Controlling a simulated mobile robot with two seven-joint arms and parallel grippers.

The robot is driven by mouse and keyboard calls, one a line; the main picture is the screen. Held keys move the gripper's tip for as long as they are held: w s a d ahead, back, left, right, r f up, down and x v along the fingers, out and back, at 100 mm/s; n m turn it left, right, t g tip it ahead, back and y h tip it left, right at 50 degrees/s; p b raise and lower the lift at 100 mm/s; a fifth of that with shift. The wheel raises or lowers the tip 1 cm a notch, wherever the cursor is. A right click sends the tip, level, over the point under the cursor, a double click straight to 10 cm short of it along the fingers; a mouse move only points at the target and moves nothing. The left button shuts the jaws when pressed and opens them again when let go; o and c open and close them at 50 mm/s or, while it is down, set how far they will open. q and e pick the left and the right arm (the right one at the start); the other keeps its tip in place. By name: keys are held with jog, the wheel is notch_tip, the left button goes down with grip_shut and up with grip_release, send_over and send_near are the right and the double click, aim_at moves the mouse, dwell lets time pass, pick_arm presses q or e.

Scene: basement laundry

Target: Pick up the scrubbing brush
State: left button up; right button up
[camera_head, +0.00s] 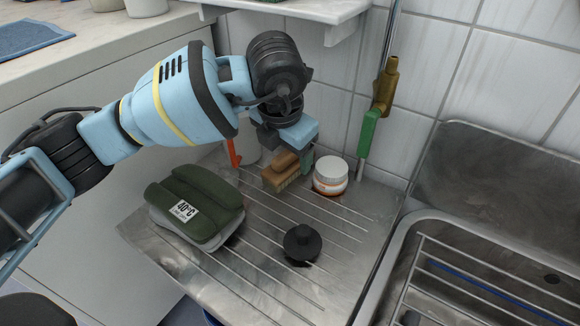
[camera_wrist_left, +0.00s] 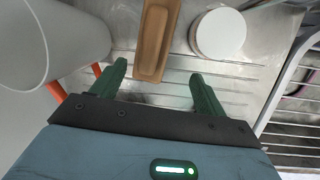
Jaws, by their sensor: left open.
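The scrubbing brush (camera_head: 283,170), with a wooden back and pale bristles, lies on the ridged metal drainboard near the tiled wall. My left gripper (camera_head: 296,160) is just above it, partly covering it. In the left wrist view, the brush's brown back (camera_wrist_left: 153,40) extends between and beyond the two green fingers of my open left gripper (camera_wrist_left: 160,72). Gaps show on both sides, and I cannot tell how far the fingers are above the drainboard. My right gripper is not in view.
A white jar (camera_head: 330,176) stands close right of the brush. A white cylinder (camera_head: 245,142) and an orange item (camera_head: 232,151) are to the left. A green folded bundle (camera_head: 195,203) and a black plunger-like object (camera_head: 302,242) sit nearer on the drainboard (camera_head: 250,265). A sink is right.

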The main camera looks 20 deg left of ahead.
aim_at(290, 154)
pick_arm(q)
jog(key=shift+w+a, duration=0.2)
jog(key=shift+w, duration=0.8)
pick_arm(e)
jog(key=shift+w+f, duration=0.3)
pick_arm(q)
jog(key=shift+w, duration=0.15)
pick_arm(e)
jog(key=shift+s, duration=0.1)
pick_arm(q)
jog(key=shift+w+b, duration=0.25)
jog(key=shift+b, duration=0.1)
jog(key=b+x, duration=0.2)
jog(key=x, duration=0.3)
jog(key=shift+s, duration=0.1)
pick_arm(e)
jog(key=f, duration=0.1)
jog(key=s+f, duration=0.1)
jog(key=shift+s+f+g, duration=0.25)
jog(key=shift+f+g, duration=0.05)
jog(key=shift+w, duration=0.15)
